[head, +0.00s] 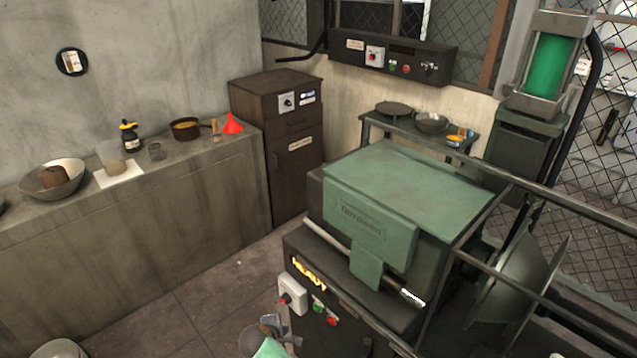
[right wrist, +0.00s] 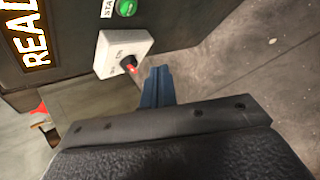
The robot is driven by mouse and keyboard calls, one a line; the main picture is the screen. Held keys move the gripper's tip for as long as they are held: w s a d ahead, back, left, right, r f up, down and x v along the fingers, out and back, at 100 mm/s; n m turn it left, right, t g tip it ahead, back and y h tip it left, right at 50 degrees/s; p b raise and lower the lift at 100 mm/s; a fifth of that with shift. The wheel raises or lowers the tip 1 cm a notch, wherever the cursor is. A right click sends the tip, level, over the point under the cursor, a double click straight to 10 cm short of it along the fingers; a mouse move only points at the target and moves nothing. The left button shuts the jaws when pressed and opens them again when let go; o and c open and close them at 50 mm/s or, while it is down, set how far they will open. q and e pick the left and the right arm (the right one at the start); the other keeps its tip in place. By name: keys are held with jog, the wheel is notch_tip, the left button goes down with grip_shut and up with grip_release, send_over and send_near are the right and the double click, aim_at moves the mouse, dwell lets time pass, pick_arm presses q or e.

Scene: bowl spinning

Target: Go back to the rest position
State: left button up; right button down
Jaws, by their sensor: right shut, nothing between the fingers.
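My right gripper (head: 269,322) is low in the head view, in front of the green machine (head: 420,190). Its blue fingers also show in the right wrist view (right wrist: 157,86); they are closed together with nothing between them. A white switch box (head: 292,291) with a red-tipped knob is on the machine's dark front panel, just above and right of the gripper. In the right wrist view the switch box (right wrist: 122,52) is close to the fingertips; I cannot tell whether they touch its knob. My left gripper is not in view.
A concrete counter (head: 150,220) on the left holds a bowl (head: 72,182), a brown pan (head: 187,130) and a red funnel (head: 232,123). A dark cabinet (head: 290,150) stands behind. A metal rail crosses the right side. The floor (head: 210,300) between counter and machine is clear.

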jog(key=w+d+f+m+y, duration=0.2)
jog(key=d+f+m+y, duration=0.2)
jog(key=f+m, duration=0.5)
jog(key=s+d+f+m+g+y, duration=0.1)
jog(key=s+d+f+m+g, duration=0.1)
jog(key=s+d+f+m, duration=0.55)
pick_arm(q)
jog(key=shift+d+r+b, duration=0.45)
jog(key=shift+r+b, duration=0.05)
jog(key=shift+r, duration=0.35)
pick_arm(e)
jog(key=s+d+f+g, duration=0.1)
jog(key=s+d+f, duration=0.5)
jog(key=s, duration=0.4)
jog(key=s+d+f+g+h, duration=0.1)
jog(key=s+d+f, duration=0.5)
jog(key=s, duration=0.5)
jog(key=s+d+f+g, duration=0.2)
jog(key=s+d+f, duration=0.4)
jog(key=s, duration=0.5)
jog(key=shift+s+d, duration=0.2)
jog(key=shift+d, duration=0.35)
